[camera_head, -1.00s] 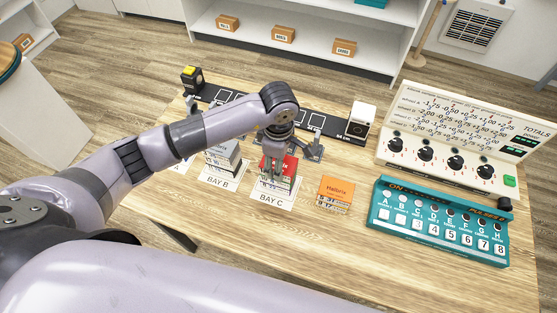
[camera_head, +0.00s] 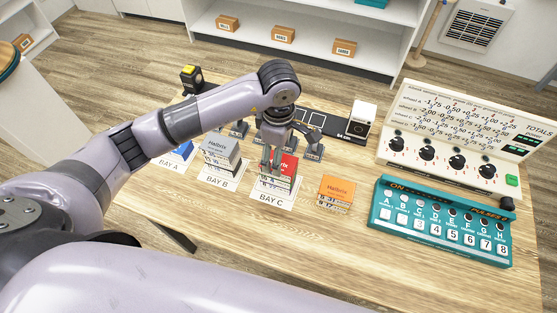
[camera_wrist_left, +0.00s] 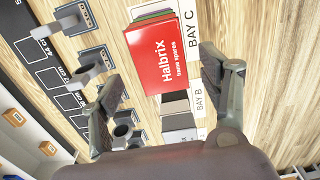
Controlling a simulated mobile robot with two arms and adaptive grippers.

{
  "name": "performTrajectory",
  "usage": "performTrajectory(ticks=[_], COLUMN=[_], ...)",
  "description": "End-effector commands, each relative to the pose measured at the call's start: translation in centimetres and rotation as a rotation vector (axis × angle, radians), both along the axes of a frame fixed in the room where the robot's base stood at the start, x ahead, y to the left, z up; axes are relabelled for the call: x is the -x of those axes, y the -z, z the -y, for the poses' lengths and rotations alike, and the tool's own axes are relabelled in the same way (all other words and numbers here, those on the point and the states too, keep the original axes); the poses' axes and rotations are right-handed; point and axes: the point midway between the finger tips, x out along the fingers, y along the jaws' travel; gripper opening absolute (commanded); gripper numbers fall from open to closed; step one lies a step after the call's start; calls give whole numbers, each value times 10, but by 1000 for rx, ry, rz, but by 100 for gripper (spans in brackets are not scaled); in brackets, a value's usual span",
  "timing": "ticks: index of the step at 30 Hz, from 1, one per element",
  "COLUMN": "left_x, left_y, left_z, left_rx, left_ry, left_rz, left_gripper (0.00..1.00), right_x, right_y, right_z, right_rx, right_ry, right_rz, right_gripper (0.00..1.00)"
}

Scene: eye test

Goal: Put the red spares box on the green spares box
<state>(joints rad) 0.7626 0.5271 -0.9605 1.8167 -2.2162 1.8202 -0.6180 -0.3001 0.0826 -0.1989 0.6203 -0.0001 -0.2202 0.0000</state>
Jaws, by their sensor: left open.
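The red spares box (camera_head: 289,166), labelled Halbrix, stands at the BAY C card. Its red top also shows in the left wrist view (camera_wrist_left: 158,55). My left gripper (camera_head: 271,160) points down over the red box and hides part of it. In the left wrist view my left gripper (camera_wrist_left: 161,64) is open, with one finger to each side of the red box; I cannot tell whether they touch it. My right gripper is not in view.
A grey box (camera_head: 219,148) stands at BAY B and a blue box (camera_head: 183,150) at BAY A. An orange box (camera_head: 337,188) stands right of BAY C. A teal button panel (camera_head: 440,252) and a white dial console (camera_head: 455,130) fill the right side. The front tabletop is bare.

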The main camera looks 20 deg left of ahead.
Motion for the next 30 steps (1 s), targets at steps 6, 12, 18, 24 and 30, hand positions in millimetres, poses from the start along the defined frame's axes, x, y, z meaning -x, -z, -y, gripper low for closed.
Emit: performTrajectory(ticks=[6,12,18,24,30], left_x=[-2,0,0,0,0], left_y=[-46,-71,-78,-78,-77], left_z=[0,0,0,0,0], left_rx=[0,0,-1,0,0], left_ry=[0,0,0,-1,-1], left_rz=[7,2,0,0,0], left_gripper=[70,70,70,70,70], right_x=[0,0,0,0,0], right_y=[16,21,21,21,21], right_z=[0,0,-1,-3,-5], right_rx=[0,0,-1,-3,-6], right_ry=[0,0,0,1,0], right_rz=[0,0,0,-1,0], right_gripper=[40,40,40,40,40])
